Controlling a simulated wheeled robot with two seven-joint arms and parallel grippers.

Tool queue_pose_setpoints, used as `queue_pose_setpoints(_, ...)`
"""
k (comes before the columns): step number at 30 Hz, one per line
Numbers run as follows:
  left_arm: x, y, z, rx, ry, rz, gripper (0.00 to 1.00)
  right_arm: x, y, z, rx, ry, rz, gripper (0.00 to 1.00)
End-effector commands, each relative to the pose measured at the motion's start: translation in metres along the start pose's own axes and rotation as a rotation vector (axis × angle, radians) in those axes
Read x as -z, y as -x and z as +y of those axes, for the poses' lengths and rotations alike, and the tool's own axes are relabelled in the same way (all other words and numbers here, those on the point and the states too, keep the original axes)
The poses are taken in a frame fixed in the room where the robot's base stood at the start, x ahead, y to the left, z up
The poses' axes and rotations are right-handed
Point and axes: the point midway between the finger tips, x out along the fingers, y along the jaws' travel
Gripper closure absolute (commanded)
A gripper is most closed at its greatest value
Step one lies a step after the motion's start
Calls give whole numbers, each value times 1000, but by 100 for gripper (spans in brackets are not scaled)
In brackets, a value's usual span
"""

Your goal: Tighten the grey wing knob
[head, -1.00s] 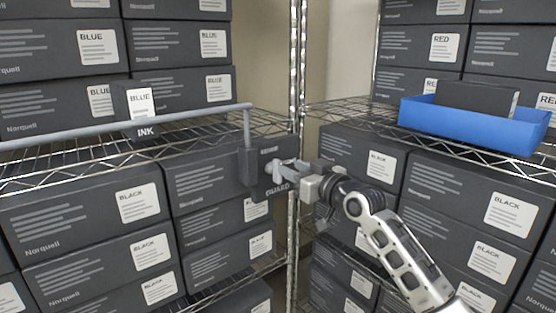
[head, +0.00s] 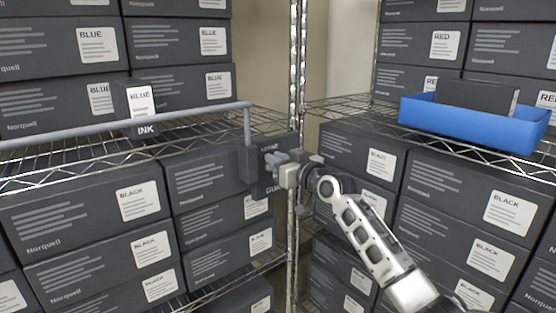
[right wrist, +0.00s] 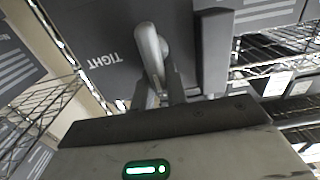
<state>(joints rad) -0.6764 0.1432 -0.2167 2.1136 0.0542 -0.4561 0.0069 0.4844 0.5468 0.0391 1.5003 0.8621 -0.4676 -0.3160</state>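The grey wing knob (head: 270,157) sits on a dark plate (head: 262,180) at the right end of a grey guard bar. In the right wrist view the knob (right wrist: 151,50) shows as a rounded grey wing, with the word TIGHT on the dark plate to its left. My right gripper (head: 284,168) is at the knob. In the right wrist view its two narrow fingers (right wrist: 158,92) stand close together on either side of the wing's near end and look shut on it. The exact contact is partly hidden. My left gripper is not in view.
The guard bar (head: 120,126) runs along the left wire shelf, in front of a small box (head: 138,97) marked BLUE. Shelf posts (head: 296,70) stand behind my gripper. A blue tray (head: 470,127) is on the right shelf. Stacked dark boxes fill the shelves.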

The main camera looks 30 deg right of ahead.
Motion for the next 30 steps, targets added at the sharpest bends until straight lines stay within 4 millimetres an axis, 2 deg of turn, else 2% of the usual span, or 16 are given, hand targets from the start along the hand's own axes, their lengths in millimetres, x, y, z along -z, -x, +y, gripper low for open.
queue_pose_setpoints(8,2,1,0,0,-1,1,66,0,0,1,0,-32,-1,100)
queue_pose_setpoints(14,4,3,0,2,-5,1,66,0,0,4,-1,-133,-1,100)
queue_pose_setpoints(30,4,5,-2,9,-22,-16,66,-5,0,17,-1,-625,-1,100)
